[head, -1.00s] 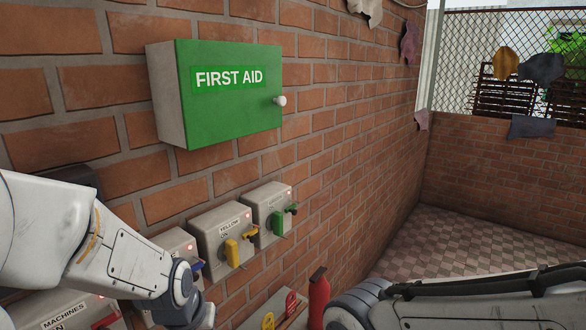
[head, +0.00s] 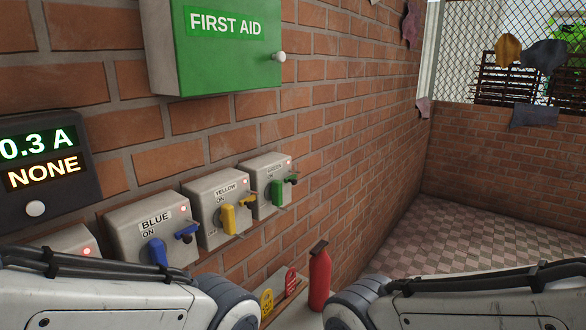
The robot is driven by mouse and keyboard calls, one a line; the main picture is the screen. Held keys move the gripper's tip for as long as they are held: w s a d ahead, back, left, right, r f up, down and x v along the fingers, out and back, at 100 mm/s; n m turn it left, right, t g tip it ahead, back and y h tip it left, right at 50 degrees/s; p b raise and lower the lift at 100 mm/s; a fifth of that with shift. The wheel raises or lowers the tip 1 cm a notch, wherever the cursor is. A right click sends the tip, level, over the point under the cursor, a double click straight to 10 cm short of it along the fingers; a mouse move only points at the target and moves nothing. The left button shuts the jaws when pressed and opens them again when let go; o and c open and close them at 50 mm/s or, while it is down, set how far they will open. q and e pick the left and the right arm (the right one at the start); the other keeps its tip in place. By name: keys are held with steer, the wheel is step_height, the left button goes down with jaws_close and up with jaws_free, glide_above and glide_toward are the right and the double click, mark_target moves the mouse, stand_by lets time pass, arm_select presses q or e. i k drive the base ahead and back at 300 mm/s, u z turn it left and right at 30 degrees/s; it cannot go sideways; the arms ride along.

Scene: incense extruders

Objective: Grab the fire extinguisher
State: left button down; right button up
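The fire extinguisher (head: 319,279) is a red upright cylinder with a dark top. It stands at the lower middle of the head view, by the brick wall, at the right end of a low ledge. My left arm comes in from the lower left and my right arm from the lower right. The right arm's rounded joint is close beside the extinguisher in the picture and its lower end is near the frame edge. Both grippers are below the frame and out of sight.
Blue (head: 155,238), yellow (head: 219,209) and green (head: 272,187) switch boxes line the wall. A green first aid cabinet (head: 229,55) hangs above. A dark display (head: 45,165) is at left. Red (head: 291,281) and yellow (head: 267,302) tags sit by the extinguisher. Checkered floor (head: 450,245) is open at right.

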mark_target(320, 269)
steer(key=z, duration=0.45)
steer(key=k, duration=1.15)
steer(key=z, duration=1.05)
steer(key=i, duration=1.65)
steer(key=u, duration=0.4)
steer(key=i, duration=0.9)
steer(key=u, duration=1.45)
steer(key=i, duration=0.7)
steer(key=u, duration=0.65)
